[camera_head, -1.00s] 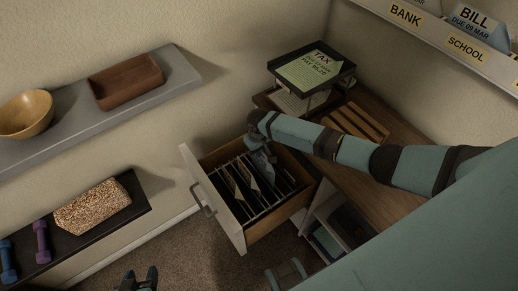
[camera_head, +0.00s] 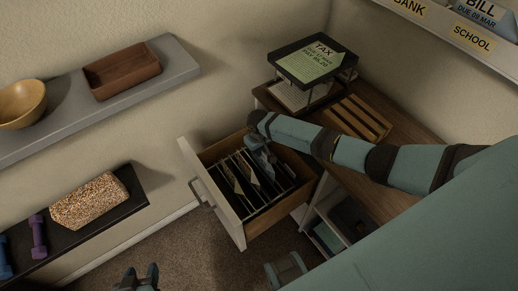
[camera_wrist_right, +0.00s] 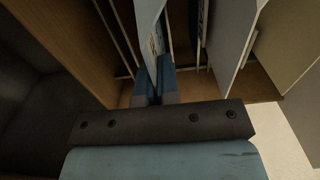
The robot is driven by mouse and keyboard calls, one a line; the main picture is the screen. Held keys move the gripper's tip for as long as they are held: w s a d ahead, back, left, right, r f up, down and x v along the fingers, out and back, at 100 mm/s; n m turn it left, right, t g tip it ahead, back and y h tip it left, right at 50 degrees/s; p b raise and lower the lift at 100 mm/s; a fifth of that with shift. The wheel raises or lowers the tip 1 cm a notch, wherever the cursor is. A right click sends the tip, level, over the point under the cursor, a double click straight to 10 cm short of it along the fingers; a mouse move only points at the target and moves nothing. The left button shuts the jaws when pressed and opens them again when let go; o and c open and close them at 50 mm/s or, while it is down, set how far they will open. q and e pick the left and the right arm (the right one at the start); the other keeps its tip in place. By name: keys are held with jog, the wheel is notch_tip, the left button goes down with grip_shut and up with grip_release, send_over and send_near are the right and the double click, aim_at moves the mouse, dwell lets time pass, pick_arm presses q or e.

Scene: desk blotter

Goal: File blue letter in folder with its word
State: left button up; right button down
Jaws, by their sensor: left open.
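The open drawer (camera_head: 262,226) holds several upright folders and sheets. My right gripper (camera_head: 257,160) reaches down into it. In the right wrist view its fingers (camera_wrist_right: 155,84) are close together on a thin pale blue letter (camera_wrist_right: 147,30), which stands on edge. Some dark writing shows on it, but I cannot read it. Folder dividers (camera_wrist_right: 224,30) stand beside it; their words are not readable. It is hard to tell which slot the letter is in. My left gripper (camera_head: 140,278) is open and empty at the bottom of the head view, over the floor.
A green TAX letter (camera_head: 312,60) lies on a black tray above the desk (camera_head: 400,122). A wall rack (camera_head: 430,25) at top right has BANK and SCHOOL labels and a pale blue BILL letter (camera_head: 483,10).

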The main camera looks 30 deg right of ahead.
pick_arm(q)
jog(key=shift+f+b, duration=0.35)
jog(key=shift+f, duration=0.05)
pick_arm(e)
jog(key=shift+f, duration=0.75)
jog(key=c, duration=1.3)
grip_release()
notch_tip(320, 180, up, 13)
jog(key=shift+r+p, duration=0.1)
jog(key=shift+p, duration=1.05)
pick_arm(q)
notch_tip(320, 180, up, 2)
jog(key=shift+r, duration=0.15)
pick_arm(e)
jog(key=shift+r, duration=0.35)
